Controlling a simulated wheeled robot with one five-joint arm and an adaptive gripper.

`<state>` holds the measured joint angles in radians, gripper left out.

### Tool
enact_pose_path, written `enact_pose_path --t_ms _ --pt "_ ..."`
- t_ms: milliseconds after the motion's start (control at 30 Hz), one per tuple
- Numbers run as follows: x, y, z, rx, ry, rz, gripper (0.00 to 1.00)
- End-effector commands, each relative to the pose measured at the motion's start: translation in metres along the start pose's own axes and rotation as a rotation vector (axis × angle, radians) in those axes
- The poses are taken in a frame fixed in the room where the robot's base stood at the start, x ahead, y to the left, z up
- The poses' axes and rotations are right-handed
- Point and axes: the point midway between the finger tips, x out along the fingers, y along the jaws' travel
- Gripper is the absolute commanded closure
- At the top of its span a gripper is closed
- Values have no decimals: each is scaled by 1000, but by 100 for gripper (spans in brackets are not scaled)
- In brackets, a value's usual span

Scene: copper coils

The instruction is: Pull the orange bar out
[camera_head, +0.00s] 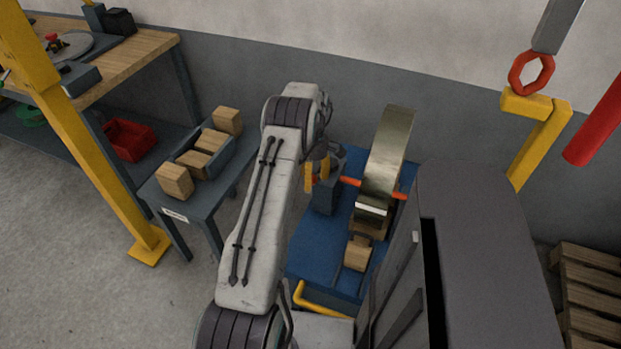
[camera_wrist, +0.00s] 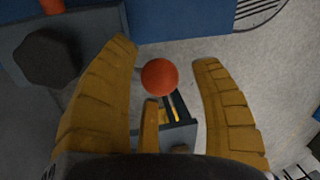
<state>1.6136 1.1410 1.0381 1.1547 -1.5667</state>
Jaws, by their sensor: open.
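The orange bar (camera_head: 350,181) runs level through the hole of an upright brass-coloured coil (camera_head: 390,150) on a blue stand. One end sticks out on the left of the coil and a short piece shows on its right. My gripper (camera_head: 316,173) is beside the left end, partly hidden by my arm. In the wrist view my gripper (camera_wrist: 164,54) has its yellow-brown fingers spread. A round orange end (camera_wrist: 160,77), seemingly the bar's, shows between them with a gap on both sides. The depth between fingers and bar is hard to tell.
The blue stand (camera_head: 318,240) carries wooden blocks below the coil. A grey cabinet (camera_head: 490,260) stands close on the right. A low table (camera_head: 212,196) with wooden blocks is at left, near a yellow post (camera_head: 90,150).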

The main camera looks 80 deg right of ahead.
Motion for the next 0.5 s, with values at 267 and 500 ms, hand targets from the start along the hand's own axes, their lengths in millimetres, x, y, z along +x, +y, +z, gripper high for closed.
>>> enact_pose_path --t_ms 267,500 --pt "4 0 0 0 0 -1 42" --pt "4 0 0 0 0 -1 51"
